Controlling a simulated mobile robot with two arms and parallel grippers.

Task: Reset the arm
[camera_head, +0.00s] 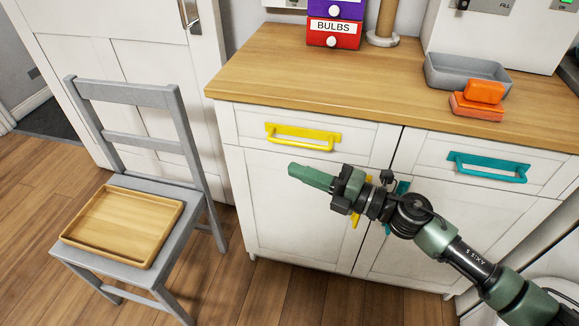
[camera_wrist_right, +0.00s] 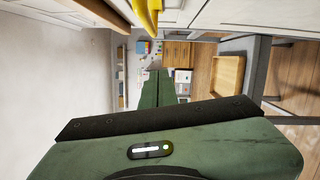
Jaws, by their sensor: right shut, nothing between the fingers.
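My right gripper (camera_head: 297,173) is shut and empty. Its green fingers point left in the head view, in front of the white cabinet (camera_head: 290,215) and below the yellow drawer handle (camera_head: 303,137). The fingers are apart from that handle. In the right wrist view the shut green fingers (camera_wrist_right: 157,88) show in the middle, with a yellow handle (camera_wrist_right: 147,15) above them. My right arm reaches in from the lower right corner. My left gripper is in neither view.
A grey chair (camera_head: 135,141) with a wooden tray (camera_head: 122,226) on its seat stands at the left. The wooden countertop (camera_head: 300,70) bears a grey basin (camera_head: 467,73), an orange sponge (camera_head: 484,91) and a bulbs box (camera_head: 333,34). A teal handle (camera_head: 488,168) is at the right. Floor is clear between chair and cabinet.

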